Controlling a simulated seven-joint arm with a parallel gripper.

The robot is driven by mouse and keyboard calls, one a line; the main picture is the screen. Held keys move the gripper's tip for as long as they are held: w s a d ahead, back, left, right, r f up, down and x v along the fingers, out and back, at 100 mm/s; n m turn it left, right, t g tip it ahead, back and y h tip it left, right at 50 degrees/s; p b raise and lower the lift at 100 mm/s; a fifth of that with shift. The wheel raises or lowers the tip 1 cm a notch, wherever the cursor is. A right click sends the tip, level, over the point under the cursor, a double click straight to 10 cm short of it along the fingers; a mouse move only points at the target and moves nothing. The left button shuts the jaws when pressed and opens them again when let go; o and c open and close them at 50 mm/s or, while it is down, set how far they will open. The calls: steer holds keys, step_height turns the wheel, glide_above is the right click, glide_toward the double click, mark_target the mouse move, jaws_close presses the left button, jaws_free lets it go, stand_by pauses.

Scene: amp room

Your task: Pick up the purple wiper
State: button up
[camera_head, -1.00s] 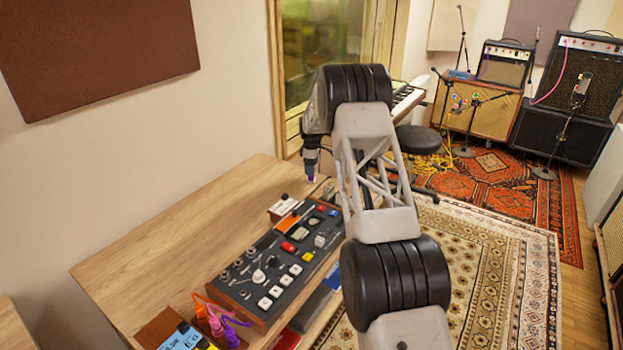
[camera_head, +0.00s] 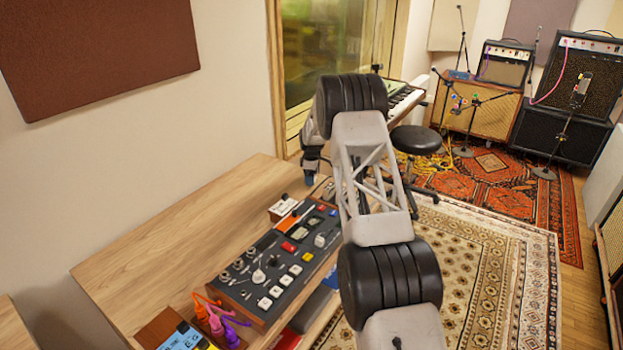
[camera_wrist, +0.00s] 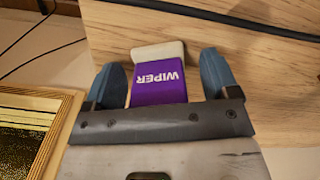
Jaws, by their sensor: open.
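The purple wiper (camera_wrist: 160,88) is a small white block with a purple sleeve lettered WIPER. In the wrist view it lies on the wooden desk (camera_wrist: 120,33) near its edge. My gripper (camera_wrist: 163,62) is open, with one blue-grey finger on each side of the wiper and gaps showing on both sides. The wiper's near end is hidden behind the gripper body. In the head view my gripper (camera_head: 309,178) is low over the far end of the desk, and I cannot make out the wiper there.
A control panel (camera_head: 272,262) with knobs and buttons stands on the desk, nearer than the gripper. A small labelled box (camera_head: 283,207) is close to the gripper. A black cable (camera_wrist: 215,20) crosses the desk beyond the wiper. The desk's left part is clear.

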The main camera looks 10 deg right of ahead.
steer(key=shift+c, duration=0.2)
steer(key=c, duration=1.1)
steer(key=shift+o, duration=0.2)
steer(key=shift+r, duration=0.1)
steer(key=shift+r, duration=4.9)
steer(key=o, duration=0.4)
steer(key=shift+c, duration=1.1)
